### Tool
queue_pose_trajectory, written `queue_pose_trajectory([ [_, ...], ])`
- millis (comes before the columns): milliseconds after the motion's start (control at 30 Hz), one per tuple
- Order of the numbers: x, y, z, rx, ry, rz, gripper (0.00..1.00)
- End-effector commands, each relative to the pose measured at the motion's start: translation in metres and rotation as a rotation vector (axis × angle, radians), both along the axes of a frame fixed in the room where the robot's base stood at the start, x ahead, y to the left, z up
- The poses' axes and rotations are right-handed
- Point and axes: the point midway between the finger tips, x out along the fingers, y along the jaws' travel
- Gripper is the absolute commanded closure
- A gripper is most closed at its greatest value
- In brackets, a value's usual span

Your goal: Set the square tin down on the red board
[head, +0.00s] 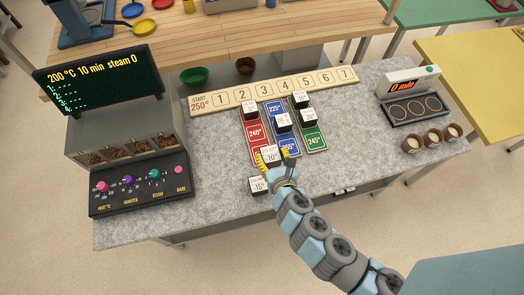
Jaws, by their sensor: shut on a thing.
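The square tin shows as a small dark block with a white top marked -10° (269,153); the small print on it is too small to read. My gripper (274,160) is shut on it, with yellow-marked fingers at its sides. The tin and gripper overlap the red board's near end in the picture. I cannot tell whether the tin touches the board.
A blue board (274,107) and a green board (313,141) lie to the right, with similar blocks on them. A block marked -15° (259,185) sits on the counter near my gripper. A numbered strip (273,91) lies behind. The dial console (139,190) stands left.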

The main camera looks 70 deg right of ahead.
Motion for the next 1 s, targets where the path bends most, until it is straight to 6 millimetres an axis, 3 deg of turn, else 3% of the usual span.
queue_pose_trajectory([
  [233, 0.025, -0.025, -0.020, -0.002, -0.002, 0.006, 0.78],
  [600, 0.044, -0.048, -0.056, 0.000, -0.002, 0.005, 0.78],
  [1000, 0.054, -0.061, -0.073, 0.000, -0.001, 0.002, 0.78],
])
